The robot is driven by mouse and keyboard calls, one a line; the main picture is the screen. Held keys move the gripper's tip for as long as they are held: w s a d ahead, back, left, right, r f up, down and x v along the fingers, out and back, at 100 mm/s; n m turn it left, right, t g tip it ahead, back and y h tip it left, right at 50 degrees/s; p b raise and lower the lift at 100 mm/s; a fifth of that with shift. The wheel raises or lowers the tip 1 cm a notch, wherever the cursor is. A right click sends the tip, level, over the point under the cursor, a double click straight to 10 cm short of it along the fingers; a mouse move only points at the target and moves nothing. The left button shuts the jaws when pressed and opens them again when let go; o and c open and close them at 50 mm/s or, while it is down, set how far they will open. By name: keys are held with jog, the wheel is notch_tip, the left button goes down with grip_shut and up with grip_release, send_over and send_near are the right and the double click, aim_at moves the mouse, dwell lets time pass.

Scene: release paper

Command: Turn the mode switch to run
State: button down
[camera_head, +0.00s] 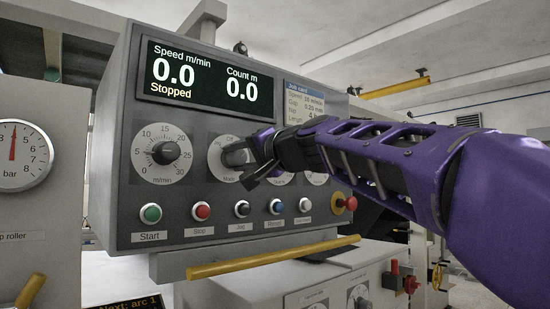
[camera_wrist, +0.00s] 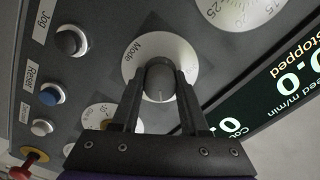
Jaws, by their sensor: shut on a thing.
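The mode switch is a dark knob on a round white dial (camera_head: 217,160) marked "Mode", on the grey control panel in the head view. My gripper (camera_head: 250,163) reaches it from the right and covers part of the dial. In the wrist view the dark knob (camera_wrist: 160,80) sits between the two fingers of my gripper (camera_wrist: 160,90), which are shut on it. A light pointer line shows on the knob. The dial's "Mode" label shows at its upper left, but the position labels are mostly hidden or too small to read.
The display (camera_head: 205,77) reads "Stopped" with speed 0.0. A speed dial (camera_head: 150,140) is left of the mode dial. Start (camera_head: 150,213) and several other buttons line the panel below. A red emergency knob (camera_head: 351,203) and yellow bar (camera_head: 270,258) lie near my arm.

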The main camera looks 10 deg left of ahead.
dwell(0.3)
jog(key=shift+c, duration=2.1)
grip_release()
